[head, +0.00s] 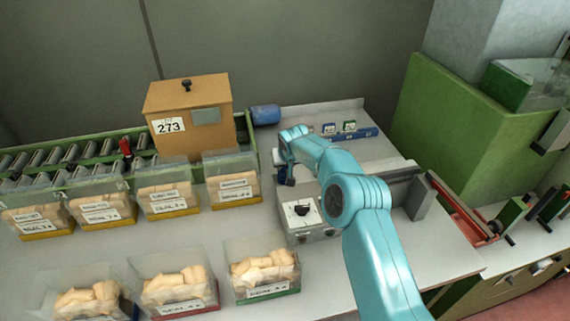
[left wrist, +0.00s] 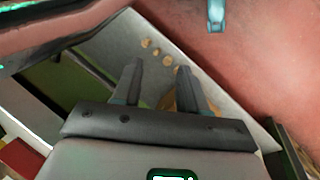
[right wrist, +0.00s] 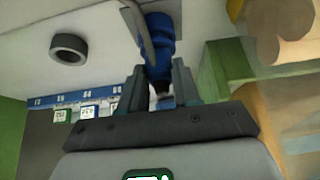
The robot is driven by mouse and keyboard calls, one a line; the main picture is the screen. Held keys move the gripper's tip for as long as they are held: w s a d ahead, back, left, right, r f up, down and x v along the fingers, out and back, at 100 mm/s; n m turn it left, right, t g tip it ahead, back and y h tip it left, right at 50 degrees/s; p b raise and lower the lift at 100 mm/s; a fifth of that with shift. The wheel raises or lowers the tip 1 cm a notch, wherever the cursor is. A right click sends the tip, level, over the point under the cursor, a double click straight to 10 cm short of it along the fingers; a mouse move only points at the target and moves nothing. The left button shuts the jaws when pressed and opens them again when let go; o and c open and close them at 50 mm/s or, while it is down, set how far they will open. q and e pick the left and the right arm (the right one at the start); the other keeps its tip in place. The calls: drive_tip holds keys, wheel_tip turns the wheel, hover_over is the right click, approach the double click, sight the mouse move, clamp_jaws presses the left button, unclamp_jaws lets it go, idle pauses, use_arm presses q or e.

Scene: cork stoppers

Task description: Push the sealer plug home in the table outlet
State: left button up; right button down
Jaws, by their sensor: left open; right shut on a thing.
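My right gripper (head: 286,168) is over the table near its back middle, beside the grey box with a black knob (head: 303,211). In the right wrist view my right gripper (right wrist: 158,78) is shut on the blue plug (right wrist: 160,38), one finger on each side. A grey cable runs along the plug. The plug's far end is against or close to a grey plate (right wrist: 128,20), apparently the outlet; I cannot tell how deep it sits. In the head view my arm hides the outlet. My left gripper (left wrist: 160,85) is open and empty.
Clear bins of corks (head: 265,266) stand in two rows at left and front. An orange box (head: 190,125) marked 273 stands behind. A blue rack (head: 352,134) with small labelled blocks lies at the back. A dark ring (right wrist: 68,48) is near the plug.

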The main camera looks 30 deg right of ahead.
drive_tip(key=shift+f, duration=0.35)
drive_tip(key=c, duration=0.7)
unclamp_jaws()
drive_tip(key=shift+c, duration=0.2)
drive_tip(key=shift+r, duration=0.1)
drive_tip(key=shift+r+b, duration=0.1)
drive_tip(key=shift+b, duration=0.2)
drive_tip(key=b+v, duration=0.2)
drive_tip(key=v, duration=1.4)
drive_tip(key=shift+b, duration=0.35)
